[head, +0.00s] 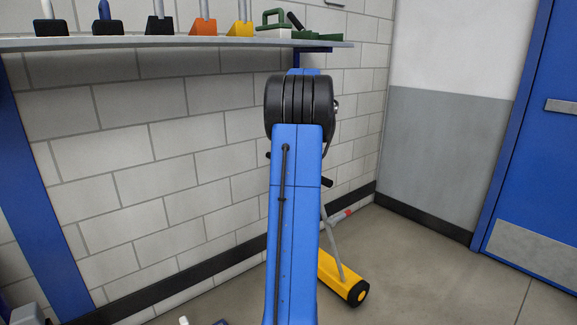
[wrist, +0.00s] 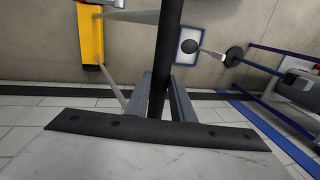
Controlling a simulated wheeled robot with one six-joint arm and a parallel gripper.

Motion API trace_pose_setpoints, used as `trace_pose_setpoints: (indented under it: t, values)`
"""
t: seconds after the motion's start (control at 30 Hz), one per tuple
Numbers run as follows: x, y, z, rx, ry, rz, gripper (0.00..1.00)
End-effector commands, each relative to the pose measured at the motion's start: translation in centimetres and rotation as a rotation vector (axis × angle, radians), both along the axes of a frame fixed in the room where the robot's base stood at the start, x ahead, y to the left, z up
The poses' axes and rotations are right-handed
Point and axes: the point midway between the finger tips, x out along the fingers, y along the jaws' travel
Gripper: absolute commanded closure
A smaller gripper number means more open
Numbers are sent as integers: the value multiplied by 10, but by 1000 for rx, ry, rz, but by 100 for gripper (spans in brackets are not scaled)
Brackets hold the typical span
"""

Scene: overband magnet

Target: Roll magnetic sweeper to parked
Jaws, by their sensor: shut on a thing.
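The magnetic sweeper has a yellow wheeled body (head: 343,279) standing on the floor near the wall at lower centre right in the head view. It also shows at upper left in the wrist view (wrist: 91,40). A thin grey handle rises from it behind my arm. Black grip ends (head: 327,182) stick out on either side of my arm. In the wrist view my gripper (wrist: 167,82) is shut on the black handle bar (wrist: 168,45), which runs between its grey fingers. My arm hides the gripper and part of the sweeper in the head view.
A wall shelf (head: 180,43) with several coloured tools runs above left. A blue door (head: 543,150) is at right, with open floor before it. The wrist view shows a blue-edged white square (wrist: 188,46) on the floor and blue rails (wrist: 270,105) at right.

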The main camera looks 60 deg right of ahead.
Motion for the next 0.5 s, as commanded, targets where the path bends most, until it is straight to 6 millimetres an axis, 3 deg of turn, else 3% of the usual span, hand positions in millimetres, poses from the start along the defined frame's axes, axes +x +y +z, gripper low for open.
trace_pose_setpoints:
  t: [0.4,0.43,0.5]
  values:
    - [-1,-7,2,-12,-3,-1,100]
    - [-1,-7,2,-12,-4,-2,76]
    - [-1,-7,2,-12,-3,-2,60]
